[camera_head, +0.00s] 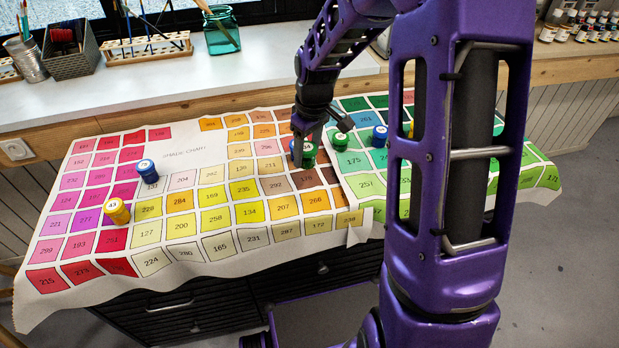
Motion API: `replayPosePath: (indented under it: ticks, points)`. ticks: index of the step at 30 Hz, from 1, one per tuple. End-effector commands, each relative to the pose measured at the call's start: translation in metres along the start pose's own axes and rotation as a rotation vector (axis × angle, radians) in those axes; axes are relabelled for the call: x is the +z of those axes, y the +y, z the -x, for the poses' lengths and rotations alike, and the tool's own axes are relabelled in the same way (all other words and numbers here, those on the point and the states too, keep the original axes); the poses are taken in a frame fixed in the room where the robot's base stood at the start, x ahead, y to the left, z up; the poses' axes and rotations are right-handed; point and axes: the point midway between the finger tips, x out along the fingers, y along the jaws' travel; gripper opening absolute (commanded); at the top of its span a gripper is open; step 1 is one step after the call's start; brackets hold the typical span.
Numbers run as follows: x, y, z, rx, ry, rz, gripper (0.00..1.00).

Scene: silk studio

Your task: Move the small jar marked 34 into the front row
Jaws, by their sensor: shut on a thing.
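A dark finger shows at the jar's left side, and the jar is partly hidden. A yellow jar (117,212) and a blue jar (148,171) stand on the left part of the chart. Another blue jar (379,136) stands on the green part. I cannot surely read 34 on any lid.
My arm hides much of the chart's green right part, where a bit of yellow shows. A white counter (130,98) behind holds a dark basket (72,52), a brush rack (147,50) and a teal glass (222,32). The chart's front left squares are clear.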

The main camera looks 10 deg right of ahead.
Motion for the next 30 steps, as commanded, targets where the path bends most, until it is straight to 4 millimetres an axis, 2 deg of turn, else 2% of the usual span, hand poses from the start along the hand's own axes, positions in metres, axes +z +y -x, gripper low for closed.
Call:
replayPosePath:
  ticks: [1,3,10,16,28,29,30]
  points:
    - [0.002,-0.001,-0.013,-0.003,-0.003,0.001,0.00]
    - [0.003,-0.001,-0.024,-0.003,-0.003,0.000,0.00]
    - [0.005,-0.001,-0.041,-0.001,-0.001,-0.001,0.00]
    - [0.009,0.000,-0.069,-0.001,-0.002,-0.001,0.00]
    - [0.009,0.000,-0.075,0.000,0.000,-0.001,0.00]
    - [0.009,0.000,-0.073,0.000,0.000,-0.001,0.61]
    - [0.009,0.000,-0.073,0.000,0.000,-0.001,0.68]
